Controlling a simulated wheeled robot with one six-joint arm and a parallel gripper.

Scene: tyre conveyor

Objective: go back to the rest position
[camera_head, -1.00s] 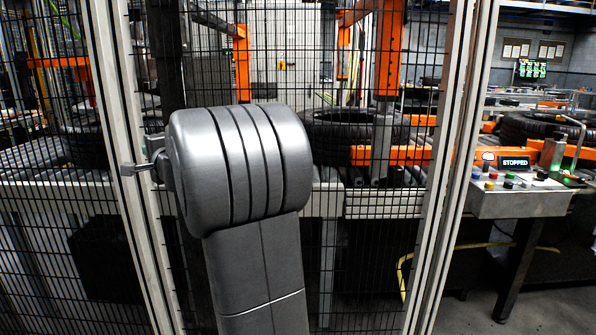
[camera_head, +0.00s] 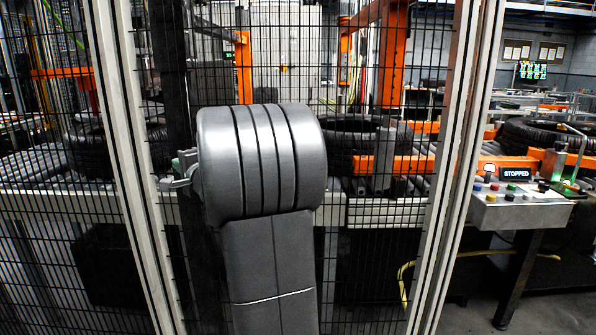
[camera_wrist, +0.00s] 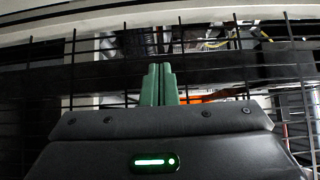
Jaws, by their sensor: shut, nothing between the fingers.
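My gripper (camera_wrist: 158,85) shows in the wrist view as two green fingers side by side, touching, with nothing between them. They point toward the dark mesh fence (camera_wrist: 230,60). In the head view my grey arm stands upright in front of the mesh fence (camera_head: 400,200) and hides most of my gripper. Only a small grey and greenish part shows at the arm's left side.
Behind the fence, tyres (camera_head: 350,140) lie on a roller conveyor with orange frames (camera_head: 388,60). A control box (camera_head: 525,205) with a screen (camera_head: 516,173) reading "STOPPED" stands at the right. White fence posts (camera_head: 445,170) flank my arm.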

